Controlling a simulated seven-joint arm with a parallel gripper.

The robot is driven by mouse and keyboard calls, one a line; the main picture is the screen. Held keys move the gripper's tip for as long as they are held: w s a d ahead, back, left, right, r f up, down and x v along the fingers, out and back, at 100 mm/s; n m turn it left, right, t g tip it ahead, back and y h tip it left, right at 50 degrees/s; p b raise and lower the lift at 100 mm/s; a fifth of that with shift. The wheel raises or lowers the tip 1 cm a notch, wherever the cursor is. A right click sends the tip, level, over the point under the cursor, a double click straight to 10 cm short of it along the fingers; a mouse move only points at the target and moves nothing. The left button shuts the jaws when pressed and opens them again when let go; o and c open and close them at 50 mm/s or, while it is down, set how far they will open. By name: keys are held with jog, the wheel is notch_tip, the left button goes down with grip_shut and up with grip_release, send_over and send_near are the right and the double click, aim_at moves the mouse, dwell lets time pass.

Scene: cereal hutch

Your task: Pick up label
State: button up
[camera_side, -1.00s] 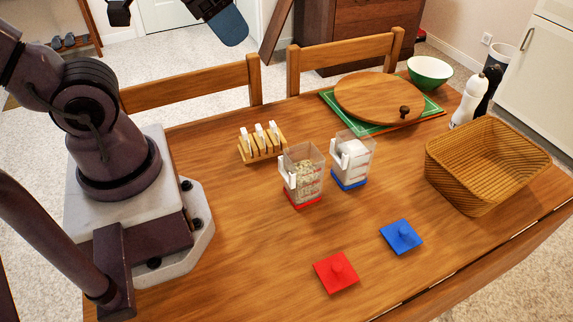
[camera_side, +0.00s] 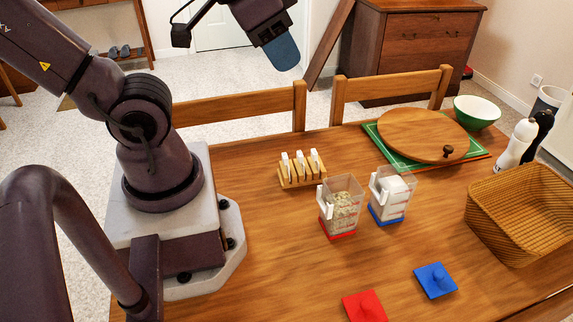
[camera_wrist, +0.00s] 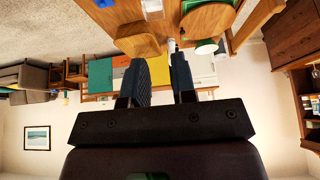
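Several white labels (camera_side: 300,158) stand upright in slots of a small wooden rack (camera_side: 289,182) on the table, in the side view. My gripper (camera_side: 281,52) is high above the far side of the table, well apart from the rack. In the wrist view my gripper (camera_wrist: 160,72) has its two dark fingers apart with nothing between them. The clear container with a red base (camera_side: 342,206) holds pale cereal. The clear container with a blue base (camera_side: 390,195) holds something white. Any print on the labels is too small to read.
A red lid (camera_side: 365,306) and a blue lid (camera_side: 435,280) lie near the front. A wicker basket (camera_side: 525,212) stands at right. A round wooden board (camera_side: 424,134), green bowl (camera_side: 477,111) and white mill (camera_side: 516,145) stand behind. Chair backs rise along the far edge.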

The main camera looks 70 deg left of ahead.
jog(key=shift+d, duration=0.1)
jog(key=n+g+y, duration=0.5)
jog(key=n, duration=1.2)
send_over(285, 156)
jog(key=d, duration=0.3)
jog(key=f, duration=2.4)
jog(key=shift+s+a, duration=0.2)
jog(key=shift+a, duration=0.05)
jog(key=shift+x, duration=1.05)
jog(key=shift+f, duration=0.15)
